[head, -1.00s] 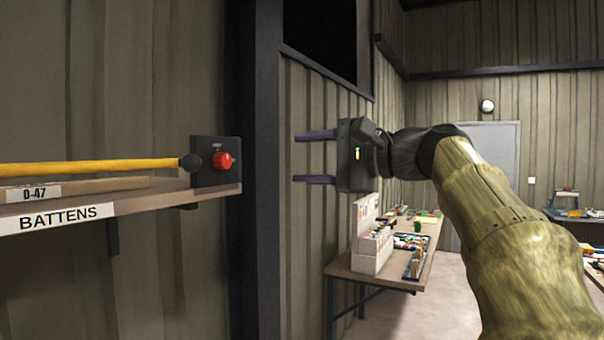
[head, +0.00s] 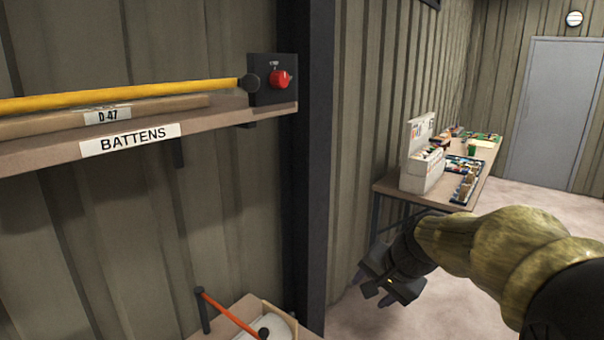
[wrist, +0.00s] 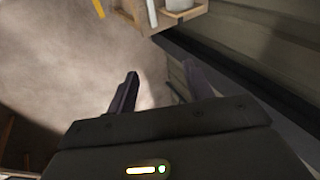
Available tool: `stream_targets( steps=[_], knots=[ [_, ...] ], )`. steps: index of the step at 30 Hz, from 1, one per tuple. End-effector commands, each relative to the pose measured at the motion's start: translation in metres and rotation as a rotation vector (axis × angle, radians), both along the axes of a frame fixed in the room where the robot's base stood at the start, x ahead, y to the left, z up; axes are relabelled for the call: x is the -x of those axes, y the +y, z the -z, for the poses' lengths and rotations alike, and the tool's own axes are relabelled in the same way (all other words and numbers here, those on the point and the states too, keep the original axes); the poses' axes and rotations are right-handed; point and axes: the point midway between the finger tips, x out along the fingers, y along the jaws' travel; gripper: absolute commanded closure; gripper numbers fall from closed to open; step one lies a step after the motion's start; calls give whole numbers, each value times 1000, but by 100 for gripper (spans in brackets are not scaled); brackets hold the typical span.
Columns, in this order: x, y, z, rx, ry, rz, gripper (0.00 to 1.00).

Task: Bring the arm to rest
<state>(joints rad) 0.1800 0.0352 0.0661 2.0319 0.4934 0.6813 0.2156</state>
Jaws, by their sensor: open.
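Nothing is held. In the head view the fingers are mostly hidden by the gripper body.
A shelf marked BATTENS (head: 50,155) holds a yellow bar (head: 120,95) and a box with a red button (head: 280,80). Below is a wooden box (head: 256,308) beside an orange bar (head: 230,315). A workbench (head: 400,190) stands behind; floor is open at right.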

Motion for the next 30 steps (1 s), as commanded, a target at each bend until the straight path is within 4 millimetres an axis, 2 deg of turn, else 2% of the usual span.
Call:
stream_targets(
  steps=[1,3,6,9,12,16,30],
  knots=[
    [17,0,19,65,30,-53,48],
    [40,-3,44,158,62,-133,48],
    [75,-6,75,280,99,-267,48],
    [108,-9,100,380,128,-409,48],
    [133,-11,116,445,144,-522,48],
    [146,-12,125,478,150,-587,48],
    [146,-12,125,479,149,-587,48]
  ],
)
